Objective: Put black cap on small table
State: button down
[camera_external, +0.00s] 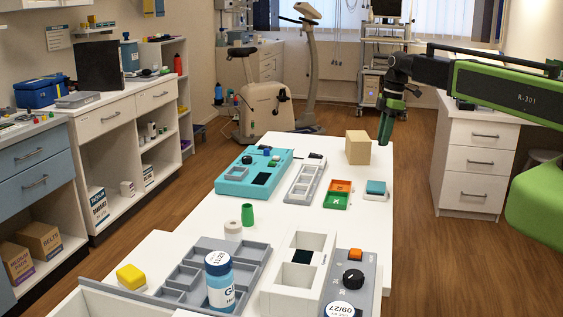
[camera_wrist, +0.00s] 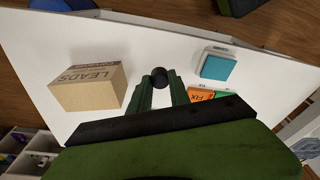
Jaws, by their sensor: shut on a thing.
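My gripper (camera_external: 386,138) hangs over the far right edge of the white table (camera_external: 381,215), to the right of the cardboard box. In the wrist view my gripper (camera_wrist: 161,88) has its green fingers closed around a small round black cap (camera_wrist: 159,76), which shows at the fingertips. White table top (camera_wrist: 120,35) lies behind the cap in that view. The cap cannot be made out in the outside view. How high it is above the table is hard to tell.
The cardboard box (camera_external: 357,147) stands close to my gripper; it also shows in the wrist view (camera_wrist: 87,86). A teal-topped block (camera_external: 376,188) and an orange and green box (camera_external: 337,194) lie nearer. Trays and a blue bottle (camera_external: 220,285) crowd the near end.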

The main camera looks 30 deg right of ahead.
jog(key=w+a+r+m+p, duration=0.2)
jog(key=w+a, duration=0.5)
jog(key=a, duration=0.3)
jog(key=a+r+n+p, duration=0.1)
jog(key=a+r+p, duration=0.2)
jog(key=a, duration=2.1)
jog(key=s+a+r+n+p, duration=0.15)
jog(key=s+a, duration=0.25)
jog(key=a, duration=0.6)
jog(key=s+a+n, duration=0.2)
jog(key=s+a, duration=0.2)
jog(key=a, duration=0.6)
jog(key=n+b, duration=0.2)
jog(key=b, duration=0.3)
send_over(162, 245)
jog(key=d, duration=0.1)
jog(key=shift+g, duration=0.3)
notch_tip(162, 245, down, 5)
jog(key=shift+w+f, duration=0.1)
jog(key=shift+f, duration=0.05)
jog(key=shift+a, duration=0.25)
notch_tip(162, 245, down, 4)
jog(key=b, duration=0.4)
jog(key=shift+f, duration=0.15)
jog(key=shift+d+r, duration=0.1)
jog(key=shift+r, duration=0.1)
jog(key=shift+f, duration=0.15)
jog(key=c, duration=1.2)
grip_release()
